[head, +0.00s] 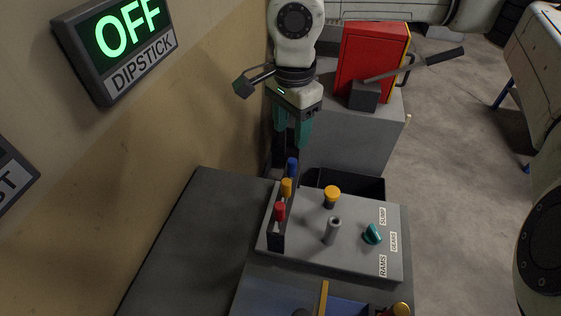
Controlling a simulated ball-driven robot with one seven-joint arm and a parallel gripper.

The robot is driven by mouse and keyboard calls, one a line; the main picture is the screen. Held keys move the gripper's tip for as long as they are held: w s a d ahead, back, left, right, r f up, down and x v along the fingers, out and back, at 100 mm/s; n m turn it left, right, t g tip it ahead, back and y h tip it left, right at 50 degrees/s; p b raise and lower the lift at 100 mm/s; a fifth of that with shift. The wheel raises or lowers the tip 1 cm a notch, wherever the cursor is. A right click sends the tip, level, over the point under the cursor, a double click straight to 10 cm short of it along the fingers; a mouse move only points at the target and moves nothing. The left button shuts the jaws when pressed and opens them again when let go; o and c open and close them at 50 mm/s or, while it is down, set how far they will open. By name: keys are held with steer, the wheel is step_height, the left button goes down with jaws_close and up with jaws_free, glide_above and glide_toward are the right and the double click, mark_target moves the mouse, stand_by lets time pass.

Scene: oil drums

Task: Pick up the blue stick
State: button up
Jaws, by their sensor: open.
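The blue stick (292,167) stands upright at the far end of a dark rack (276,238), in a row with an orange stick (286,189) and a red stick (280,211). Only its blue top shows clearly; its lower part is hidden by the rack and the other sticks. My gripper (287,152) points down, with teal pads and dark fingertips, just behind and above the blue stick. It is open and holds nothing that I can see. I cannot tell whether the fingertips are beside or around the blue top.
The rack is on a grey panel (310,252) with a yellow-capped post (332,194), a grey tube (333,230) and a teal knob (372,234). A red box (370,58) and a lever (420,64) stand behind. A wall with an OFF DIPSTICK sign (125,40) borders the left.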

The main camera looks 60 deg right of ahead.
mark_target(292, 160)
step_height(292, 160, down, 5)
steer(key=shift+f+p, duration=0.1)
steer(key=shift+p, duration=0.3)
steer(key=shift+s+f+p, duration=0.15)
steer(key=shift+f+p, duration=0.25)
steer(key=shift+f, duration=0.15)
steer(key=shift+s+f+p, duration=0.1)
steer(key=shift+f+p, duration=0.45)
steer(key=shift+f, duration=1.5)
jaws_close()
